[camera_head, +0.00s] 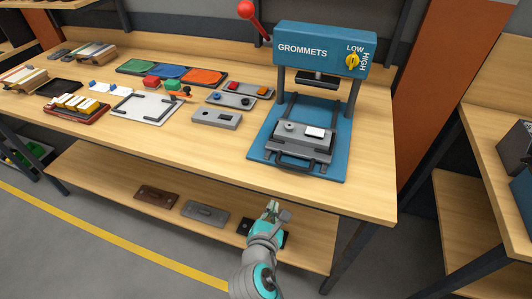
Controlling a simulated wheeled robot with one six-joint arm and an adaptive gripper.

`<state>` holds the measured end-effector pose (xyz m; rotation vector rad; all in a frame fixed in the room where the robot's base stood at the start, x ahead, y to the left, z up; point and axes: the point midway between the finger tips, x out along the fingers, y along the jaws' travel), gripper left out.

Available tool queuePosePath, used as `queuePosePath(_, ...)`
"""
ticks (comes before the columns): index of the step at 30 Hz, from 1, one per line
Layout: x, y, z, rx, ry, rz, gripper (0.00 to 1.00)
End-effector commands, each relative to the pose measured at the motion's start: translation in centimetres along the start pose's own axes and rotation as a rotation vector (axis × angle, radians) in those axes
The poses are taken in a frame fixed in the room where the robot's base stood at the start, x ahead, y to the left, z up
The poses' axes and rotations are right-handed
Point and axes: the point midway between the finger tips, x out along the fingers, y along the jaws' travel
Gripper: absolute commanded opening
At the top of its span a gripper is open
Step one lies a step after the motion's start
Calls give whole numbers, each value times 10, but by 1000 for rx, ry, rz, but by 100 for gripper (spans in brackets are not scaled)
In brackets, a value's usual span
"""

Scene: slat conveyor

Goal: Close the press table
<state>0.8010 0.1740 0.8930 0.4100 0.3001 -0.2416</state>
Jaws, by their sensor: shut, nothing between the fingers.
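The blue grommet press (322,48) stands at the right of the workbench, with a red-knobbed lever and a yellow LOW/HIGH dial. Its press table (303,150) is a grey sliding plate on dark rails over the blue base (258,138). It sits forward of the press head, toward the bench's front edge, with a dark handle (292,166) on its near side. A grey block with a white piece lies on it. My gripper (274,208) is shut and empty, in front of the bench edge, below and left of the handle and apart from it.
Grey fixtures (217,119), a white board (145,107), coloured trays (172,72) and a stamp rack (76,106) lie left of the press. Another bench (490,115) stands at right. Bench front near the press is clear.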

Motion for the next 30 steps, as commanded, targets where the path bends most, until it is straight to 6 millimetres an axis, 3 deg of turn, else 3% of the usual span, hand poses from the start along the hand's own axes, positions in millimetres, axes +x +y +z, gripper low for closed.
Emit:
queuePosePath(1,0,21,11,-54,-17,-9,0)
queuePosePath(3,-1,41,22,-135,-33,-35,0)
queuePosePath(10,-11,83,49,-306,-57,-102,0)
queuePosePath(17,-8,90,55,-344,-58,-122,0)
queuePosePath(30,66,80,61,-342,-57,-123,0)
